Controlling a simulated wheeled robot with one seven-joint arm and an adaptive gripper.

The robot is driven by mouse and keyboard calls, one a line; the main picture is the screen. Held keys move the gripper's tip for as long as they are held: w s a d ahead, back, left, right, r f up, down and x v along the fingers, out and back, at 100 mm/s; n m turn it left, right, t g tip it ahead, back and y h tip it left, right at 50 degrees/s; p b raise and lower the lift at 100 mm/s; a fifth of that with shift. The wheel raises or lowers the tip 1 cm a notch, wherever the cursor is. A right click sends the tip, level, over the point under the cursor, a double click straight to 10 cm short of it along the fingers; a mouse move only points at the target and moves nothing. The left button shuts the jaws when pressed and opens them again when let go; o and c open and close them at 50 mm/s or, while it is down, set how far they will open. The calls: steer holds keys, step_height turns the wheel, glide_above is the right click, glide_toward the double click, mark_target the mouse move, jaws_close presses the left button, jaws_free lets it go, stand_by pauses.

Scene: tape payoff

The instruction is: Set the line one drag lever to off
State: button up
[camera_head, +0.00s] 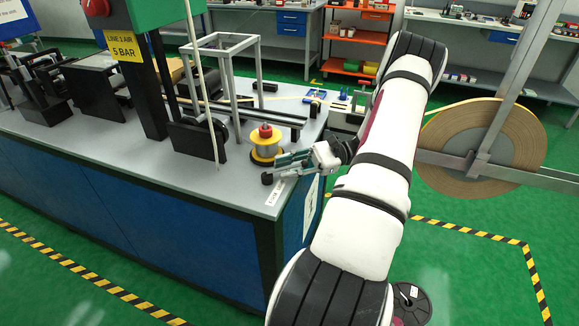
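My gripper (285,163) is over the front right corner of the grey-topped bench, fingers pointing left. Its fingers look grey-green, and the view is too small to show whether they hold anything. A small black rounded end (267,178) shows at the fingers' left end. I cannot tell whether it is the drag lever's knob or a part of my gripper. A small white label (275,193) with unreadable marks lies on the bench just below it. No drag lever can be clearly made out, and its setting does not show. My arm hides part of the area at right.
A yellow-flanged spool with a red top (265,146) stands right behind my gripper. The bench (190,165) carries a metal frame (221,78) and a black block (198,140). A large tape reel (500,155) hangs on a metal stand at right. Green floor lies in front.

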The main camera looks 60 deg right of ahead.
steer(key=v, duration=1.2)
stand_by(0.4)
